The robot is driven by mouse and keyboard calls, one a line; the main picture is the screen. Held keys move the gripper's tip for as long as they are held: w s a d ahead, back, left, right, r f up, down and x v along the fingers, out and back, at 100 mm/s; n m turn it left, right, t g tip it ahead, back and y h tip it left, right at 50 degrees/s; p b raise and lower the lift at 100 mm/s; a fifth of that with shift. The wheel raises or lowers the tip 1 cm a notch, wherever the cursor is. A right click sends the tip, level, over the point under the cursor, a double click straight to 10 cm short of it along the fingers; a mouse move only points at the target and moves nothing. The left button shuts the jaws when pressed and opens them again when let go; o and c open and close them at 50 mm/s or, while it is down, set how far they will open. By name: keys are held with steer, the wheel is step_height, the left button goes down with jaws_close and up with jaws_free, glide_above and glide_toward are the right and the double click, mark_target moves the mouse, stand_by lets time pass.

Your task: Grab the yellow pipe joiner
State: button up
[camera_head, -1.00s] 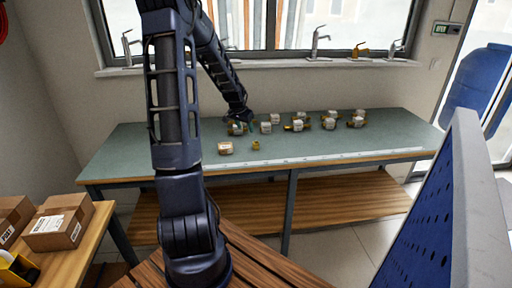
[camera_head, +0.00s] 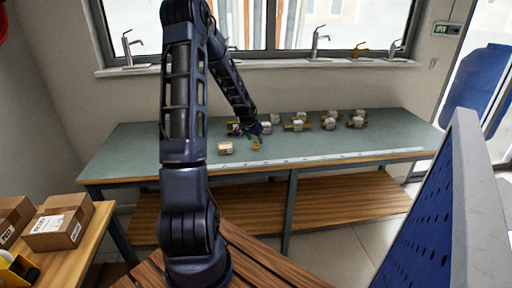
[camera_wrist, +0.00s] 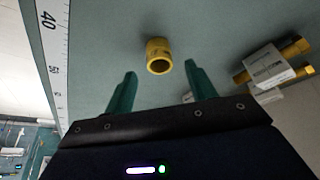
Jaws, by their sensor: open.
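The yellow pipe joiner (camera_wrist: 159,56) is a short hollow cylinder standing on the green table top. In the wrist view it lies just beyond the two green fingertips, about midway between them. My gripper (camera_wrist: 158,75) is open and empty, with a finger on each side of the space before the joiner. In the head view the joiner (camera_head: 256,145) shows small near the table's front half, with my gripper (camera_head: 255,134) just above and behind it. Whether the fingers are level with the joiner cannot be told.
Several brass fittings with white labels (camera_head: 329,123) stand on the table behind and to the right. A ruler strip (camera_head: 330,158) runs along the front edge. A blue perforated panel (camera_head: 440,215) stands at right.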

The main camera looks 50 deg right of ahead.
mark_target(256, 142)
steer(key=x, duration=0.4)
steer(key=shift+a, duration=0.1)
steer(key=c, duration=1)
steer(key=shift+c, duration=0.2)
